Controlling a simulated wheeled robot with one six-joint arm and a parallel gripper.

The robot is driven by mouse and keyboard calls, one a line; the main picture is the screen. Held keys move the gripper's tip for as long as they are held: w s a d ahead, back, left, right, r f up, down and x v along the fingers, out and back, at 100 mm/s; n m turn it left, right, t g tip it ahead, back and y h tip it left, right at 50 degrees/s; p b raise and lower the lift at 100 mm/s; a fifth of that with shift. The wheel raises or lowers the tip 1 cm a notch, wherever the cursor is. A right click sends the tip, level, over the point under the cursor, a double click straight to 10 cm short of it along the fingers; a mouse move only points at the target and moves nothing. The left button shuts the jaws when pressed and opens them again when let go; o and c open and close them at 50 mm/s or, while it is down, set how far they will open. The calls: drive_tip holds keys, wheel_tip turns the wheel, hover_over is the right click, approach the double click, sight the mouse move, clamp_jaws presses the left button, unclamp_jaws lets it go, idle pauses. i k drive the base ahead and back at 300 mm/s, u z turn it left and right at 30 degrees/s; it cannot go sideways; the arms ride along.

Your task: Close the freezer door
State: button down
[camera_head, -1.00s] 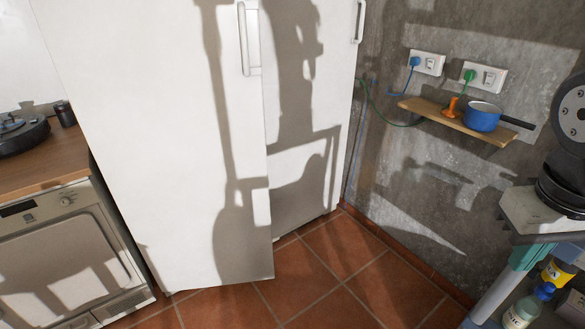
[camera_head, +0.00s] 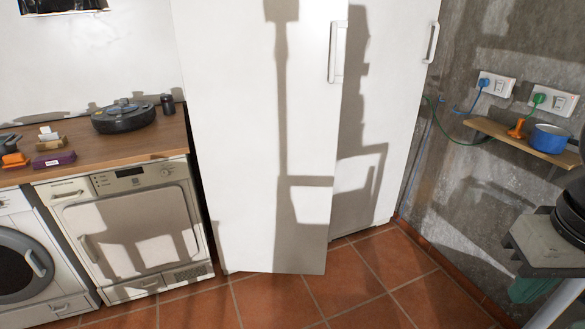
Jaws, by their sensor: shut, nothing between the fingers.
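Two tall white doors stand side by side. The left white door (camera_head: 245,130) has a vertical handle (camera_head: 337,52) near its right edge. Its right edge stands forward of the right white door (camera_head: 380,110) and overlaps it in the picture, so it looks ajar. The right white door has its own handle (camera_head: 432,42) and looks flush. I cannot tell from the picture which one is the freezer. The tops of both are cut off. Shadows of my body fall across both doors. My gripper is not in view.
A wooden counter (camera_head: 95,140) with a black round pot (camera_head: 124,116) stands left, above a dryer (camera_head: 130,235) and washing machine (camera_head: 35,265). A wall shelf (camera_head: 490,130) with a blue saucepan (camera_head: 551,138) is at right. Tiled floor (camera_head: 370,290) before the doors is clear.

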sight(262, 80)
drive_tip(key=u, duration=0.2)
drive_tip(key=i, duration=0.85)
drive_tip(key=z, duration=0.45)
